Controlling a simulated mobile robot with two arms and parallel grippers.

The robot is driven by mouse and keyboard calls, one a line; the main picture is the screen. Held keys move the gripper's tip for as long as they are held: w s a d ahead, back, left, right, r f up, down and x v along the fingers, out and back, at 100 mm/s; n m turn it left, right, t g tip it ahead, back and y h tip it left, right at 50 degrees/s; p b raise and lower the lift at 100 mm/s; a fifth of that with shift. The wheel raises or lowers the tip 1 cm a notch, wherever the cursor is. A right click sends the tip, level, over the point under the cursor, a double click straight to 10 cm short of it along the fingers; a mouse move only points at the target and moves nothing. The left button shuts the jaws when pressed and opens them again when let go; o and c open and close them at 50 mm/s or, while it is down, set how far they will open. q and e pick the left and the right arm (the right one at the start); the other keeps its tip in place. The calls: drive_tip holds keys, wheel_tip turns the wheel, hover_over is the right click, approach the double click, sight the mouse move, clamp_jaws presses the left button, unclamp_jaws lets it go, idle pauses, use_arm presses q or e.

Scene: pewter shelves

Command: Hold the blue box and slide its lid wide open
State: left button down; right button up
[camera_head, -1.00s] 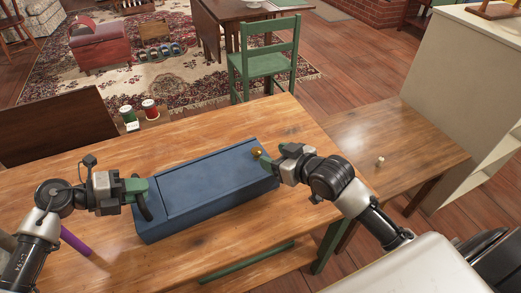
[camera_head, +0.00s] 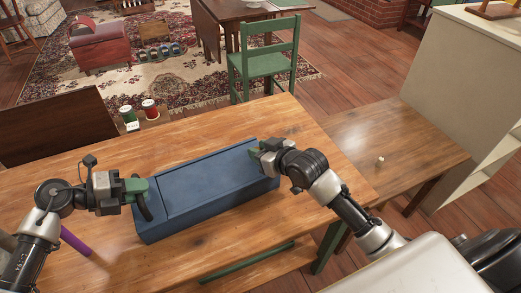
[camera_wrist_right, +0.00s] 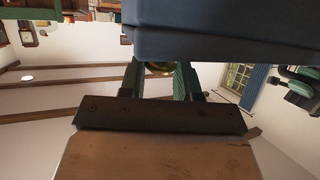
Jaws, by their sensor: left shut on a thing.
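The blue box (camera_head: 205,212) stands on the wooden table, long side slanting up to the right. Its flat blue lid (camera_head: 210,178) covers the top, with a seam near the left end. My left gripper (camera_head: 141,193) is shut on a dark curved handle (camera_head: 145,208) at the box's left end. My right gripper (camera_head: 262,152) is at the box's far right end. In the head view the gripper hides this knob.
Red and green tins (camera_head: 149,108) are beyond the table's far edge. A lower side table (camera_head: 405,140) with a small white object (camera_head: 380,159) is at right.

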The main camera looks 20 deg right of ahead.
clamp_jaws()
drive_tip(key=w+d, duration=0.1)
drive_tip(key=d, duration=1.5)
drive_tip(key=shift+w, duration=0.15)
drive_tip(key=o, duration=0.7)
unclamp_jaws()
drive_tip(key=shift+o, duration=0.2)
drive_tip(key=v, duration=1.2)
